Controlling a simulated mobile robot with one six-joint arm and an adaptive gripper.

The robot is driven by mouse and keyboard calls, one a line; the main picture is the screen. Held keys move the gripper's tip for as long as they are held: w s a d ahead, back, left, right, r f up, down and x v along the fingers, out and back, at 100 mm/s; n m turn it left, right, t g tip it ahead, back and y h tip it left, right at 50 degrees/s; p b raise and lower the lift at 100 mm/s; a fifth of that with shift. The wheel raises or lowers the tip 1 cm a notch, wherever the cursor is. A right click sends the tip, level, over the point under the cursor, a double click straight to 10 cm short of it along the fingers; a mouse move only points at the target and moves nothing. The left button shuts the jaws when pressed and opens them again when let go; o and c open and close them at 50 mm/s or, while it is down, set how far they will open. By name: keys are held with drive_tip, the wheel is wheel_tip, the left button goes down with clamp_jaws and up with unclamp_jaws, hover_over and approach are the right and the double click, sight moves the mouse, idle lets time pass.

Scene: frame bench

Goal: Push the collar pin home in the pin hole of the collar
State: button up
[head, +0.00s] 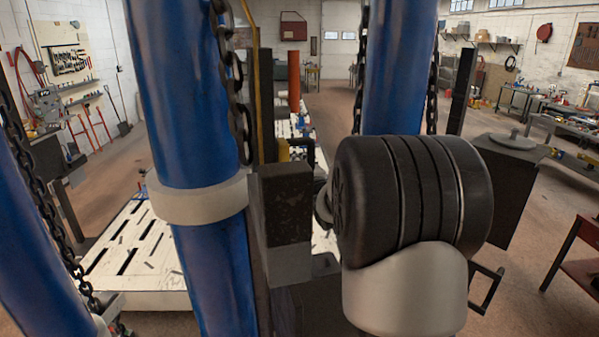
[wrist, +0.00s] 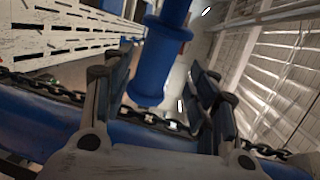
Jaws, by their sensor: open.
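A pale grey collar (head: 198,199) sits around a blue post (head: 183,95) in the head view. I cannot make out its pin hole or the collar pin in that view. In the wrist view my gripper (wrist: 163,63) is open, its two dark fingers spread apart. A blue cylinder with a raised ring (wrist: 158,55) shows between and beyond the fingers; I cannot tell whether it touches them or exactly what part it is. In the head view my arm hides what lies behind it on the right, and the gripper's fingers are not visible there.
A second blue post (head: 400,65) stands at the right, and another at the left edge. Chains (head: 234,85) hang beside the posts; a chain (wrist: 52,90) also crosses behind the fingers. A white slotted bench (head: 130,250) lies behind. A dark cabinet (head: 505,190) stands at the right.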

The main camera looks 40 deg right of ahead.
drive_tip(key=shift+s+a+f, duration=0.1)
drive_tip(key=shift+s+a, duration=0.05)
drive_tip(key=shift+s, duration=0.05)
